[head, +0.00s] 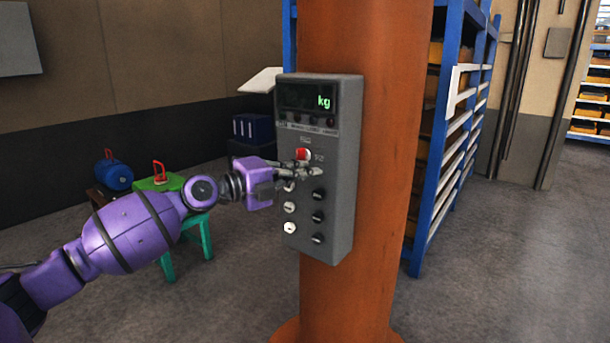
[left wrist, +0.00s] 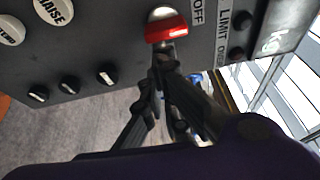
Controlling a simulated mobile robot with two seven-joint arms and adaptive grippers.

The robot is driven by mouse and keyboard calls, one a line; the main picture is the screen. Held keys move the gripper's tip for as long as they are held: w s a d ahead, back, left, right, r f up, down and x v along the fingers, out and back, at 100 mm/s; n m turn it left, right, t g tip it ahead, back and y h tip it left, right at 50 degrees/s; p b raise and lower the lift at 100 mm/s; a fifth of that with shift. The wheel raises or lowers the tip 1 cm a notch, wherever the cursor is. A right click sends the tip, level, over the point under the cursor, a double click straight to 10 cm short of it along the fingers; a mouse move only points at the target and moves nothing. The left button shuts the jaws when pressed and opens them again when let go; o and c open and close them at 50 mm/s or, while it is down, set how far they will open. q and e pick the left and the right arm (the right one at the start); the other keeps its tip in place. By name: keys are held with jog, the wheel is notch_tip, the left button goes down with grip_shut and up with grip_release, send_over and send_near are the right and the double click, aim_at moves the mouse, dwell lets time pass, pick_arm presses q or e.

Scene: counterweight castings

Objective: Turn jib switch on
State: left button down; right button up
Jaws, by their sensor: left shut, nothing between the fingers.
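The jib switch is a red knob (head: 303,154) on the front of a grey control box (head: 345,130) mounted on an orange column (head: 345,40). The red knob (left wrist: 166,29) shows large in the left wrist view, with an "OFF" label (left wrist: 197,12) beside it. My left gripper (head: 318,171) is shut with nothing in it. Its fingertips (left wrist: 165,60) are at the lower edge of the red knob; I cannot tell whether they touch it. My right gripper is not in view.
Below the red knob are several round push buttons (head: 318,217) on the box. A lit "kg" display (head: 308,98) is at its top. A blue shelf rack (head: 432,165) stands behind at right. A green stool (head: 205,232) stands at left.

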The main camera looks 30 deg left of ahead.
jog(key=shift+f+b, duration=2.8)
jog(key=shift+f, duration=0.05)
pick_arm(q)
jog(key=shift+w+a+f+m+g+y+p, duration=0.1)
jog(key=shift+a+f+m+g+y+p, duration=0.25)
jog(key=shift+a+m+y+p, duration=1.3)
jog(key=shift+w+a+f+m+g+y+p, duration=0.1)
jog(key=shift+a+f+m+g+y, duration=0.2)
jog(key=shift+m, duration=2.65)
jog(key=shift+a+f+m+g+y+p, duration=0.35)
jog(key=shift+a+m+y+p, duration=0.65)
jog(key=shift+m, duration=1.3)
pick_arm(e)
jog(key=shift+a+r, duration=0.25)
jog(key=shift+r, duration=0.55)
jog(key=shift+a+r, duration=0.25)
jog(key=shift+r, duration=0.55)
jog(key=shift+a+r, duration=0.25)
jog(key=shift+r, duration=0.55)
pick_arm(q)
jog(key=shift+d+r, duration=0.1)
jog(key=shift+d, duration=0.05)
jog(key=shift+r, duration=0.1)
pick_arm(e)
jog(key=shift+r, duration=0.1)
